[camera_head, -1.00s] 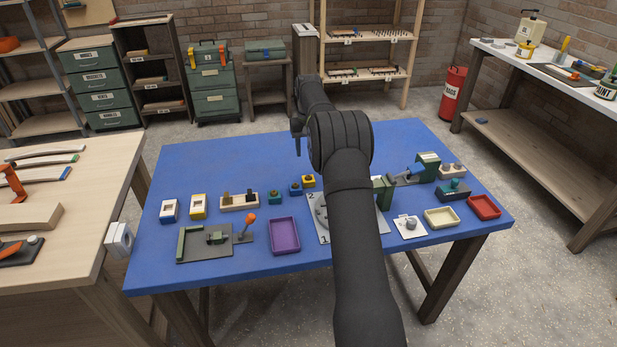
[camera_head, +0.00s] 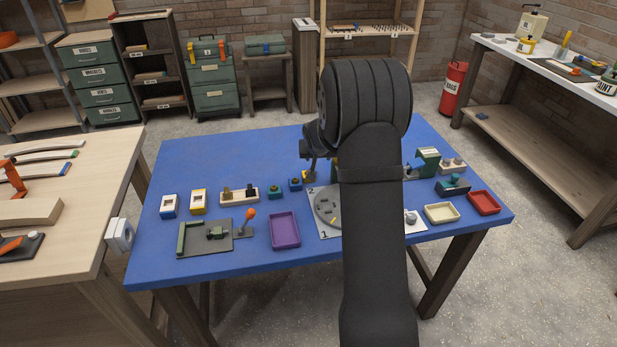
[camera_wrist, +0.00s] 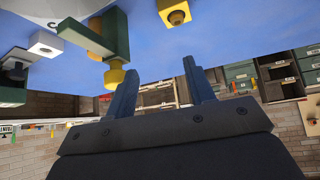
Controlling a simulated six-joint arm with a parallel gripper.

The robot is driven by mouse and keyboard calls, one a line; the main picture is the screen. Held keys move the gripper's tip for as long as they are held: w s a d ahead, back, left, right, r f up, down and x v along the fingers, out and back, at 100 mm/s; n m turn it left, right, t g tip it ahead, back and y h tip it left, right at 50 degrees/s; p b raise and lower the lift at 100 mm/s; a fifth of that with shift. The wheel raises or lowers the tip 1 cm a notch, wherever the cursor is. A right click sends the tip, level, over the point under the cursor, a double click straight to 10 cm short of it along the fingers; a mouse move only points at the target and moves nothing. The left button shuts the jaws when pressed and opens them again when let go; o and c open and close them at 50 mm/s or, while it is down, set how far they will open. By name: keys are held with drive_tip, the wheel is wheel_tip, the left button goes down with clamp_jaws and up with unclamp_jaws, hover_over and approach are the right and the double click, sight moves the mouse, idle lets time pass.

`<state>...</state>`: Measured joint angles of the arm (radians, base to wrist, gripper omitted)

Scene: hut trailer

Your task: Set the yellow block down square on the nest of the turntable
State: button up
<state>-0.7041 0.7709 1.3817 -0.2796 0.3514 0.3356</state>
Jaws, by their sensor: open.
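The yellow block (camera_head: 308,178), with a dark round knob on top, stands on the blue table behind the turntable. It is partly hidden by my gripper in the head view and shows at the top edge of the wrist view (camera_wrist: 174,15). The turntable (camera_head: 325,205) is a grey disc on a pale plate marked 1 and 2. My arm covers its right side, and I cannot make out the nest. My gripper (camera_wrist: 158,72) is open, with nothing between its two fingers. It is close to the yellow block in the head view, apart from it in the wrist view.
Blue blocks (camera_head: 295,184) and (camera_head: 275,192) stand left of the yellow block. A purple tray (camera_head: 284,231) lies left of the turntable. A green fixture (camera_head: 428,160) stands to the right, with cream (camera_head: 441,213) and red (camera_head: 484,203) trays before it. The table's back left is clear.

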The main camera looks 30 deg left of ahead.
drive_tip(key=s+d+r+n+y, duration=0.1)
drive_tip(key=s+d+n+y, duration=0.2)
drive_tip(key=s, duration=0.5)
drive_tip(key=shift+m+t, duration=0.4)
drive_tip(key=x, duration=1.1)
drive_tip(key=shift+w+d+f, duration=0.2)
drive_tip(key=shift+w+f, duration=0.05)
drive_tip(key=shift+w, duration=0.2)
drive_tip(key=x, duration=0.4)
drive_tip(key=shift+s+d+f, duration=0.15)
drive_tip(key=shift+d+f, duration=0.05)
drive_tip(key=shift+f, duration=0.1)
drive_tip(key=shift+w+a+f, duration=0.35)
drive_tip(key=shift+w, duration=0.05)
drive_tip(key=c, duration=0.8)
drive_tip(key=shift+r, duration=0.1)
